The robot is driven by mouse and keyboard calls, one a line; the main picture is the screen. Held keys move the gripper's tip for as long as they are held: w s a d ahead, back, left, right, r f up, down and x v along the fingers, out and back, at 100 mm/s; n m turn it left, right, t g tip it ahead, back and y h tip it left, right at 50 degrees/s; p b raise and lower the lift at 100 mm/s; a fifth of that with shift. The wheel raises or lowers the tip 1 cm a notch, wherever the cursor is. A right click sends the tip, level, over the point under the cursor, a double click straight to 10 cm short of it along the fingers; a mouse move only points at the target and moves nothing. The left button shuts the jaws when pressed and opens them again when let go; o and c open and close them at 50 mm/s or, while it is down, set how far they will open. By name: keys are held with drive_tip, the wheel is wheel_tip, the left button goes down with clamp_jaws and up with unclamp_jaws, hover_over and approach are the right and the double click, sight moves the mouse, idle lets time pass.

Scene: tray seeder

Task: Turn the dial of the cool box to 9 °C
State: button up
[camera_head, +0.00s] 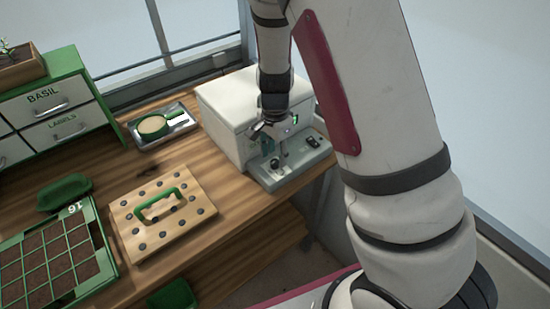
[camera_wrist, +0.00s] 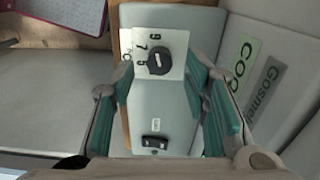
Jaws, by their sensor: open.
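The cool box (camera_head: 222,108) is a white box at the right end of the bench, with a grey control ledge (camera_head: 293,177) along its front. Its dial (camera_wrist: 159,60) is a dark round knob with a light pointer mark, on a white plate with black numbers; which number the mark points to is unclear. In the head view the dial (camera_head: 275,163) is small beside my fingers. My gripper (camera_wrist: 160,80) is open, with teal-padded fingers on either side of the dial and gaps showing between. In the head view my gripper (camera_head: 280,148) hangs over the ledge.
A black switch (camera_wrist: 154,142) sits on the same ledge, and a lit green display (camera_head: 295,119) is on the box front.

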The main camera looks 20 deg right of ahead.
sight(275, 161)
wheel_tip(275, 161, up, 9)
drive_tip(key=shift+r, duration=0.2)
idle(0.5)
